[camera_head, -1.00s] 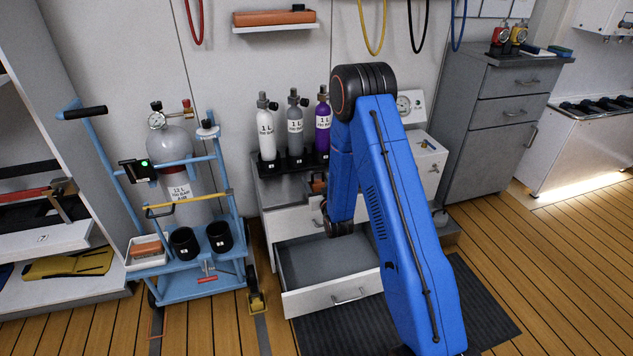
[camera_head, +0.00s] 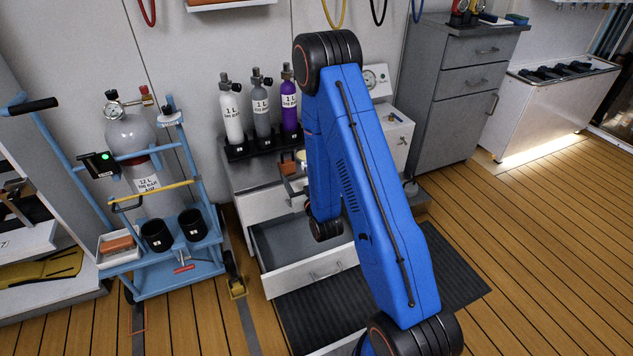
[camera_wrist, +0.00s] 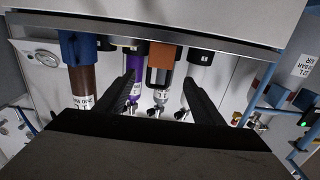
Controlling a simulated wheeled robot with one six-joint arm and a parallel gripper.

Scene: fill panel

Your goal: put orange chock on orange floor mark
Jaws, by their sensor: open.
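The orange chock (camera_head: 288,167) stands on the counter in front of the small cylinders, partly hidden by my arm in the head view. The wrist view, which is upside down, shows the chock (camera_wrist: 165,57) with its dark loop handle. My gripper (camera_wrist: 158,82) is open and empty, its two dark fingers either side of the chock in the picture; the distance to it is hard to judge. In the head view my arm mostly hides the gripper.
An open drawer (camera_head: 315,280) juts out below the counter. White, grey and purple cylinders (camera_head: 290,105) stand behind the chock. The floor at right is clear.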

